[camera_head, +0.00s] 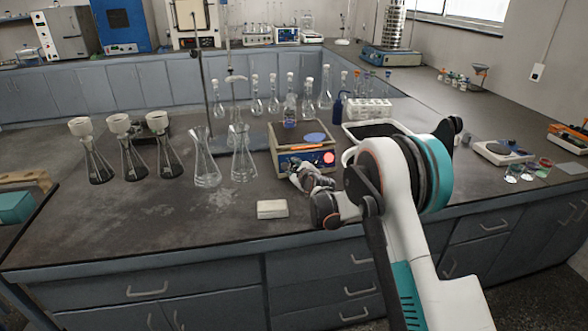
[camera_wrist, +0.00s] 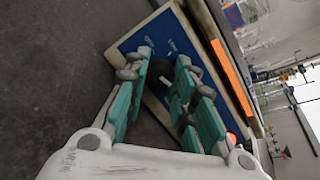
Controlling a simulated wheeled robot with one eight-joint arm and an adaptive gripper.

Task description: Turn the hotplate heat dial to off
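The hotplate (camera_head: 293,161) stands on the bench with a blue front panel and a glowing red light (camera_head: 329,157). In the wrist view its blue panel (camera_wrist: 140,38) fills the middle, tilted, with the red light (camera_wrist: 232,138) at its lower right. A dark dial (camera_wrist: 176,100) shows between my fingers, partly hidden by them. My gripper (camera_head: 309,178) is right in front of the panel and hides part of it. In the wrist view my gripper (camera_wrist: 166,62) has its teal-padded fingers apart, one on each side of the dial. Contact with the dial cannot be told.
Two clear flasks (camera_head: 207,165) stand left of the hotplate. A small white block (camera_head: 272,209) lies nearer the bench front. The front left bench top is clear.

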